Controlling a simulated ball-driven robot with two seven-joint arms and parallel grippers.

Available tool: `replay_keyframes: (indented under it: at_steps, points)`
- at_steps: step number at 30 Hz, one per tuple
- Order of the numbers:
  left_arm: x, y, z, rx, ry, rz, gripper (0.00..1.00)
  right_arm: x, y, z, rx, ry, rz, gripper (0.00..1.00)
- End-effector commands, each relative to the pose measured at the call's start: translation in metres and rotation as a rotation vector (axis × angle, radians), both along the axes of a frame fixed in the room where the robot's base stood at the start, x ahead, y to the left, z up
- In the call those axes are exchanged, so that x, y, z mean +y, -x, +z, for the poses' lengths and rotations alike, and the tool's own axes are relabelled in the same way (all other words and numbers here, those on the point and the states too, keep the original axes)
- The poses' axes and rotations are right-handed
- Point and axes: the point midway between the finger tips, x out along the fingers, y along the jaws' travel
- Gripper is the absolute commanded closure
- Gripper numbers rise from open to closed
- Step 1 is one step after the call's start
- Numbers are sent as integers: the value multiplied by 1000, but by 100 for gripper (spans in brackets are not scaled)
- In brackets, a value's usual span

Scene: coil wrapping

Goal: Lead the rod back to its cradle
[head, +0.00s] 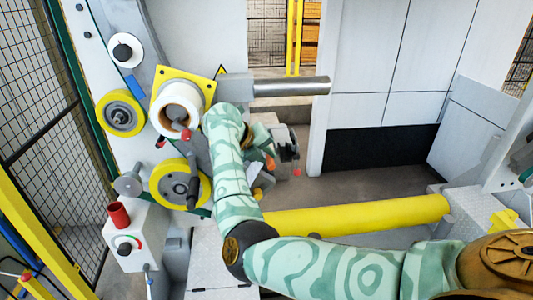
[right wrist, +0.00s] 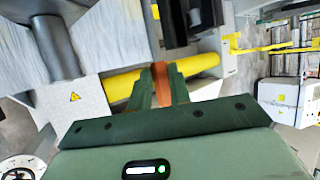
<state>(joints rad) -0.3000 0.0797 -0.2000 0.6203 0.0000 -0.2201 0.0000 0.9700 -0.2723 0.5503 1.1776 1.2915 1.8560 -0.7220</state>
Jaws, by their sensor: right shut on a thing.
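My right gripper (head: 268,160) is at the end of the green patterned arm, below the steel shaft (head: 290,86) and beside the machine's rollers. In the right wrist view its dark green fingers (right wrist: 162,92) are shut on an orange-brown grip (right wrist: 161,76). A bit of that orange also shows in the head view (head: 270,164). The grip seems to be part of the rod, but the rest of it is hidden or cannot be told apart. I cannot identify the cradle with certainty. My left gripper is not in view.
A thick yellow roller (head: 355,216) lies across the lower middle, behind my arm. The upright machine panel carries yellow-rimmed rollers (head: 121,114) and a white roll (head: 178,103). A control box (head: 137,240) stands at lower left.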

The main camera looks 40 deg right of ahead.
Motion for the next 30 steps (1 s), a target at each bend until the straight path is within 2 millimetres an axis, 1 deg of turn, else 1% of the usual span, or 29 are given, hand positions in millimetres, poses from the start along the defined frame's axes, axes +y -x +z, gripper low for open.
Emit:
replay_keyframes:
  at_steps: [1, 24, 30]
  points:
    - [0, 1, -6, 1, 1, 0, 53, 1, -1, -7, 0, 1, 1, 100]
    - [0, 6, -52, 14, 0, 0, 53, 22, -12, -66, 1, 0, 1, 100]
    - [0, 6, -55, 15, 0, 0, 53, 24, -14, -71, -1, 0, 0, 100]
